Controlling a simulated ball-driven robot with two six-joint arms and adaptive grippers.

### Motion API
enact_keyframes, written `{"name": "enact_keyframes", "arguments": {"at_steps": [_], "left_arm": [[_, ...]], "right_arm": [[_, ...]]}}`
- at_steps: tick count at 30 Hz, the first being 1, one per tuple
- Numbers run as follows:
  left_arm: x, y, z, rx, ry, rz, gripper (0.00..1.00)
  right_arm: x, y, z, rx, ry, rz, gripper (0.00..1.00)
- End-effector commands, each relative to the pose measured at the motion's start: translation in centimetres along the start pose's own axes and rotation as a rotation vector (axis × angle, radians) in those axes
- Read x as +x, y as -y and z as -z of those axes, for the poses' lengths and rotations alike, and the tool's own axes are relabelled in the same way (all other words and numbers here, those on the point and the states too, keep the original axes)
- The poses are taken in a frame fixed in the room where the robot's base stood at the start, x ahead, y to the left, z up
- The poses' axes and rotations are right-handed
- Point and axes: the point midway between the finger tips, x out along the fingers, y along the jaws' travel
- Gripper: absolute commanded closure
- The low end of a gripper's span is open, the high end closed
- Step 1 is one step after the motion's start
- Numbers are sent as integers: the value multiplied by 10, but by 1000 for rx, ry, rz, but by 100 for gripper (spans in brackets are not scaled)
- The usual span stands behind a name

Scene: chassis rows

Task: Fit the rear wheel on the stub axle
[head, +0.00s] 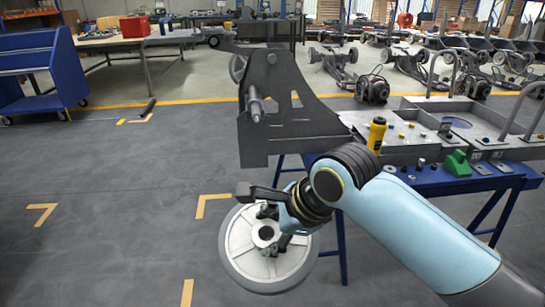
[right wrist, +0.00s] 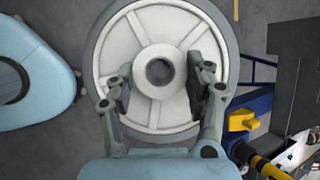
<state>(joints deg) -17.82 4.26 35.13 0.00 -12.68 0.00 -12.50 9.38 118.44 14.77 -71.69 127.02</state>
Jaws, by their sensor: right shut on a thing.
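The rear wheel (head: 237,247), grey-rimmed with a pale spoked disc, is held upright below and in front of the chassis (head: 300,121). My right gripper (head: 270,228) is shut on the wheel's raised hub. In the right wrist view the wheel (right wrist: 160,20) faces the camera, and the fingers of the right gripper (right wrist: 158,84) lie either side of the hub, around its dark central bore. The stub axle (head: 255,104) sticks out from the dark chassis plate, above the wheel and apart from it. My left gripper is not in view.
The chassis stands on a blue-legged bench (head: 341,230). A yellow-and-black tool (head: 377,134) and a green block (head: 457,163) are at its right. A blue cart (head: 38,75) stands far left. The floor left of the wheel is clear.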

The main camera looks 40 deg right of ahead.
Motion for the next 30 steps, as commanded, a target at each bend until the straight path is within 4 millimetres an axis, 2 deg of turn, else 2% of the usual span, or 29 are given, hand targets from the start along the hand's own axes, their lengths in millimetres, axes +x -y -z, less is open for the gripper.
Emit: {"name": "enact_keyframes", "arguments": {"at_steps": [1, 6, 10, 15, 21, 30], "left_arm": [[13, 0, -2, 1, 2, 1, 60], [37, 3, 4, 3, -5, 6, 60], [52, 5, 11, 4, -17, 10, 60], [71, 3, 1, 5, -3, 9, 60], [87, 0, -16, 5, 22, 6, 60], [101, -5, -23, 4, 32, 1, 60]], "right_arm": [[11, 18, 3, -53, -6, 80, 100], [22, 80, 11, -289, -35, 381, 100], [22, 118, 10, -449, -30, 579, 100], [16, 158, 2, -615, 4, 795, 100], [6, 186, -10, -732, 53, 950, 100], [10, 207, -13, -750, 66, 977, 100]]}}
